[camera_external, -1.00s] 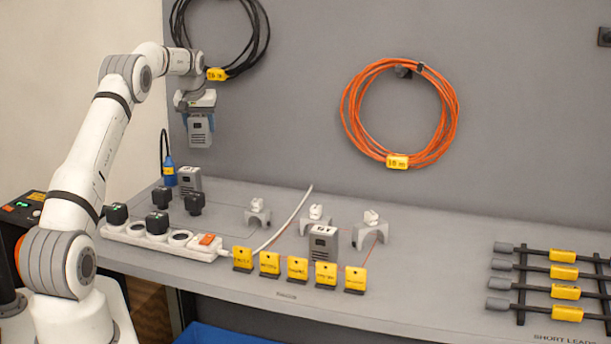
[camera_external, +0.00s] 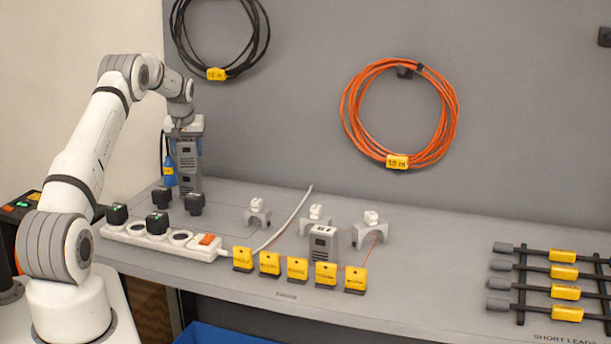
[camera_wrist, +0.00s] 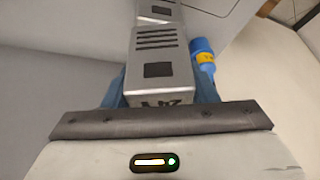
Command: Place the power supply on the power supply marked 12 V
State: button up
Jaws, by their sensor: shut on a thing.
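My gripper (camera_external: 187,146) is shut on a grey power supply (camera_external: 186,158), held upright by its upper part; the blue fingers flank it in the wrist view (camera_wrist: 158,85). Its near end carries dark print that I cannot read for sure. A second grey power supply (camera_external: 188,186) stands on the bench at the back left, directly below the held one. They look lined up, and I cannot tell whether they touch. In the wrist view this lower one (camera_wrist: 155,10) shows beyond the held one. A third grey power supply (camera_external: 323,243) stands mid-bench; its marking is unreadable.
A white power strip (camera_external: 160,237) with black plugs (camera_external: 158,223) lies in front of the stack. A blue connector (camera_external: 169,171) hangs close on its left. Yellow tags (camera_external: 297,268) line the front edge. Cable clips (camera_external: 257,212) stand to the right.

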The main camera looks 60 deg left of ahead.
jog(key=o, duration=1.2)
jog(key=shift+c, duration=0.2)
jog(key=shift+r, duration=0.1)
jog(key=b+v, duration=0.2)
jog(key=v, duration=1)
jog(key=shift+d+b, duration=0.15)
jog(key=shift+b, duration=0.25)
jog(key=shift+d, duration=0.1)
